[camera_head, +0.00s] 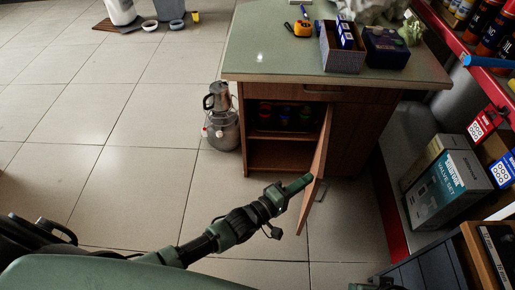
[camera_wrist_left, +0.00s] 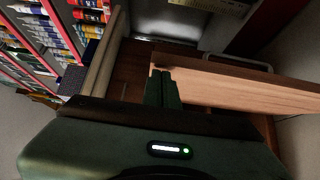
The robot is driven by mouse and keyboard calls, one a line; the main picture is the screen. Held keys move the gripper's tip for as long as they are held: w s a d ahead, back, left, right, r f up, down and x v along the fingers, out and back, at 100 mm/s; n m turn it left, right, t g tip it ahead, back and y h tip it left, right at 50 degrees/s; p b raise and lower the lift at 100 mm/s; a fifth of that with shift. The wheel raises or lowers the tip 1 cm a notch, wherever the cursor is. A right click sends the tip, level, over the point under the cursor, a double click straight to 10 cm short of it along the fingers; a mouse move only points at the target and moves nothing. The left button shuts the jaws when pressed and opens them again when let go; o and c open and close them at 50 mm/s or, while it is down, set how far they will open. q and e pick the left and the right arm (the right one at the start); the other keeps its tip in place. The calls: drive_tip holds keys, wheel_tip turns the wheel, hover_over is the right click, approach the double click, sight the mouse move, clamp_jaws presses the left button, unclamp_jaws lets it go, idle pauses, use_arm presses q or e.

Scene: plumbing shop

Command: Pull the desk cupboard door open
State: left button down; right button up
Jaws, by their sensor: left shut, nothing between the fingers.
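The desk (camera_head: 282,52) has a green top and a brown wooden body. Its cupboard door (camera_head: 317,168) stands open, swung out toward me on its right side, with a thin handle (camera_head: 320,192) on the outer face. My left gripper (camera_head: 306,181) is shut and empty, its fingertips at the inner side of the door near its free edge. In the left wrist view, the shut fingers (camera_wrist_left: 163,88) lie right beside the end of the door panel (camera_wrist_left: 245,86); I cannot tell whether they touch. A dark part at the bottom edge may be my right gripper (camera_head: 376,284), mostly cut off.
The cupboard's inside (camera_head: 280,153) shows a shelf with several small jars. A metal pot-like appliance (camera_head: 222,132) stands left of the desk. Boxed goods (camera_head: 449,185) and a red-edged shelf rack crowd the right.

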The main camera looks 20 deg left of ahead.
sight(317, 186)
use_arm(q)
drive_tip(key=shift+s+d, duration=0.1)
drive_tip(key=shift+d, duration=1.9)
use_arm(e)
drive_tip(key=shift+f, duration=0.1)
